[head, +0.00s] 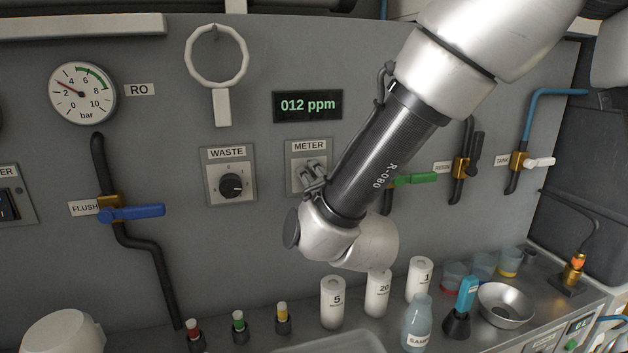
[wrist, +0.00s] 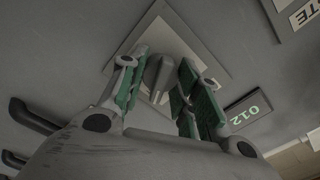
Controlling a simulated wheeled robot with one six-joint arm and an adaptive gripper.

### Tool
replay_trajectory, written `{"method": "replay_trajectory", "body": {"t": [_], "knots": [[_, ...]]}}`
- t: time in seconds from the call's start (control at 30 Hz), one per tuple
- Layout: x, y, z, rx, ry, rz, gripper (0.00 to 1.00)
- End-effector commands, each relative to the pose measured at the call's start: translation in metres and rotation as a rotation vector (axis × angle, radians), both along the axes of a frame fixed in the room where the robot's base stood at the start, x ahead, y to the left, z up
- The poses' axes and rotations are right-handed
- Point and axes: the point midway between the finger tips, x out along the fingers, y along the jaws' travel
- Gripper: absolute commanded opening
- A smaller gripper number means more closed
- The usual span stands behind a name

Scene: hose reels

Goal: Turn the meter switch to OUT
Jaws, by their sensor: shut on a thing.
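The METER switch plate (head: 296,180) is on the grey wall panel, under the green 012 ppm display (head: 308,105). My gripper (head: 313,176) is in front of the plate and hides the knob and any position marks in the head view. In the wrist view, my gripper (wrist: 160,82) has its green-padded fingers on either side of the grey knob (wrist: 157,74) and is shut on it. The plate (wrist: 200,55) shows behind the knob, tilted in the picture. I cannot read which position the knob points to.
The WASTE switch (head: 231,186) is left of the METER plate. A green-handled valve (head: 415,179) is to the right, close to my arm. White numbered bottles (head: 332,302), a sample bottle (head: 416,322) and a metal bowl (head: 505,304) stand on the counter below.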

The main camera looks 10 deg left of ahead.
Motion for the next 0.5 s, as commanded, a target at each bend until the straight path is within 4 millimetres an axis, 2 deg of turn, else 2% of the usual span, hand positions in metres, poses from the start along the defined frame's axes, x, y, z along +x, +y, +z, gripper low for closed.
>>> {"method": "replay_trajectory", "body": {"t": [0.5], "knots": [[0.0002, -0.0007, -0.0006, 0.111, 0.054, -0.001, 0.08]]}}
